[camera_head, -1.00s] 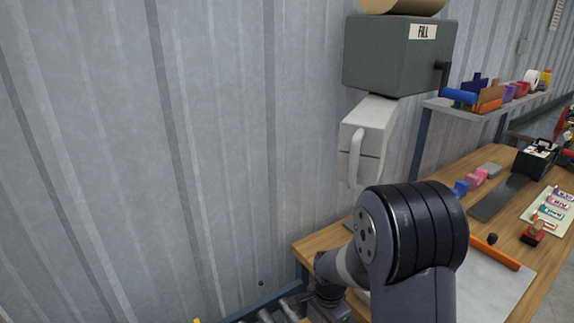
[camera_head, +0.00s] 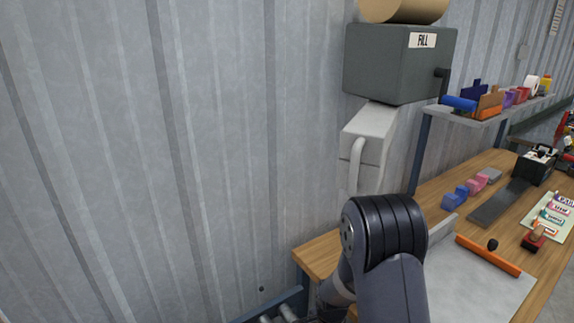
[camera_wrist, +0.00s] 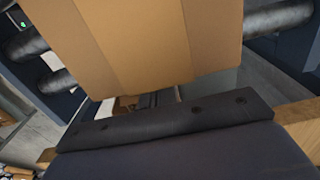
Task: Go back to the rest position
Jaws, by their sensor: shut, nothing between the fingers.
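My arm (camera_head: 385,230) shows at the bottom of the head view, with its dark ribbed joint in front of the bench's near corner. I see nothing held.
The workbench (camera_head: 320,252) has an orange bar (camera_head: 488,255) and blue and pink blocks. A grey box marked FILL (camera_head: 395,65) hangs above it. Conveyor rollers stand below left. The wrist view shows a tan panel (camera_wrist: 140,45) and a dark bolted bar (camera_wrist: 165,121).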

